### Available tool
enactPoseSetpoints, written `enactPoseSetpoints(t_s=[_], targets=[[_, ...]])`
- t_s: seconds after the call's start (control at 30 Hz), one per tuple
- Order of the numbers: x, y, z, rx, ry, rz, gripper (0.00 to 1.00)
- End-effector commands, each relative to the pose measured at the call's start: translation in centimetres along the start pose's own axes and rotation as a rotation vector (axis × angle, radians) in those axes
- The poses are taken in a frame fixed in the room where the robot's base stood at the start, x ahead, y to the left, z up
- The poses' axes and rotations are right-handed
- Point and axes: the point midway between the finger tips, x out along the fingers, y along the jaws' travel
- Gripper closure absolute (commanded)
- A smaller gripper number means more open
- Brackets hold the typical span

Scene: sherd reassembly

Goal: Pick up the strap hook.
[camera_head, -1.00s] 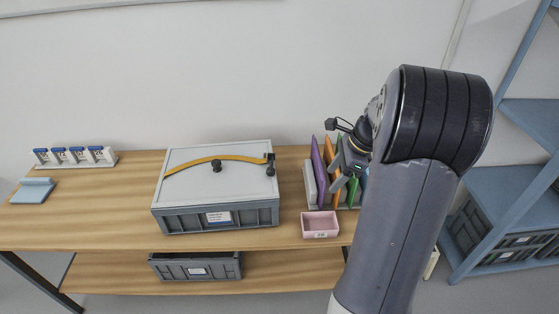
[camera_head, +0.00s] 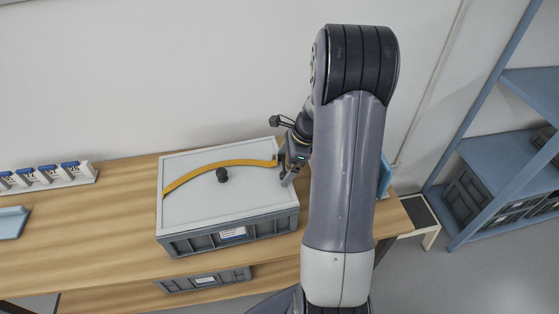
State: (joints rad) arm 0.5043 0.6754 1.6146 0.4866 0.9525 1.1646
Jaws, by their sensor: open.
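A yellow strap (camera_head: 215,167) lies curved over the light grey lid (camera_head: 235,202) of a grey crate (camera_head: 215,241) on the wooden table. Its right end runs up to a small dark piece (camera_head: 278,160), likely the strap hook, at the lid's right edge. My gripper (camera_head: 286,181) is open just to the right of that end, pointing down over the lid's right side. My gripper and wrist partly hide this corner. I cannot tell whether the fingers touch the hook.
Several blue-topped white items (camera_head: 45,175) and a light blue piece (camera_head: 12,222) are at the table's left. Another grey crate (camera_head: 205,281) sits on the lower shelf. My arm hides the table's right part.

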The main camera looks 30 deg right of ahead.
Motion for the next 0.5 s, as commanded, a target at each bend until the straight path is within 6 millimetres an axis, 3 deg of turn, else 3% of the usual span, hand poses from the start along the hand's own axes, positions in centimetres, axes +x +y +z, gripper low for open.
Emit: enactPoseSetpoints(t_s=[0.07, 0.5], targets=[[-0.01, 0.00, -0.01, 0.000, 0.000, 0.000, 0.00], [-0.05, 0.00, -0.01, -0.001, 0.000, 0.000, 0.35]])
